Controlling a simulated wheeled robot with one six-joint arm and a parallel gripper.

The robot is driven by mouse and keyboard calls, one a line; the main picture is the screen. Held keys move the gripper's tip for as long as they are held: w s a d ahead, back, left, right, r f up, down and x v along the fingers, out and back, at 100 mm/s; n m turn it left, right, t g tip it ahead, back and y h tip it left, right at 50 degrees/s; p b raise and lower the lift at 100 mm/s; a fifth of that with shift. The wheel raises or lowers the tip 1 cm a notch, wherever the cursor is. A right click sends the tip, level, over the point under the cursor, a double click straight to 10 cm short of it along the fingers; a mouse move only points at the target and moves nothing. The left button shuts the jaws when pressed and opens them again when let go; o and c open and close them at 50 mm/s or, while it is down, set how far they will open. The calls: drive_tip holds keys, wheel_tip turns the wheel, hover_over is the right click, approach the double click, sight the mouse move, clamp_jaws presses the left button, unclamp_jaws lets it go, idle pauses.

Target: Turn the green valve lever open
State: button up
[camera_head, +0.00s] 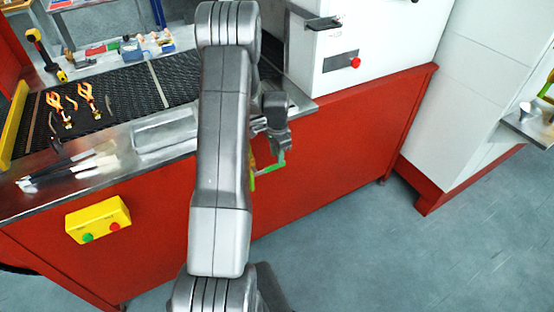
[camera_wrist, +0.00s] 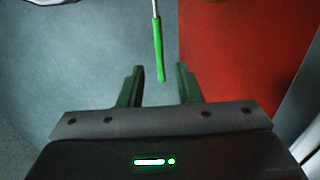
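The green valve lever (camera_wrist: 159,50) hangs down from the top of the wrist view on a thin pale metal stem. My gripper (camera_wrist: 158,72) is open, with one dark green finger on each side of the lever's end. Gaps show on both sides, and the lever appears untouched; its depth relative to the fingertips is unclear. In the head view, a bright green piece (camera_head: 271,165), which looks like the lever, shows beside the red machine front.
The red machine panel (camera_head: 330,140) stands close to the lever. A steel ledge (camera_head: 165,137) and black mesh belt (camera_head: 130,90) lie above it, with tools on them. A yellow button box (camera_head: 98,220) sits on the front at left. Grey floor at lower right is clear.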

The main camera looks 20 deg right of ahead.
drive_tip(key=shift+f+p, duration=0.3)
drive_tip(key=shift+f, duration=1.65)
clamp_jaws()
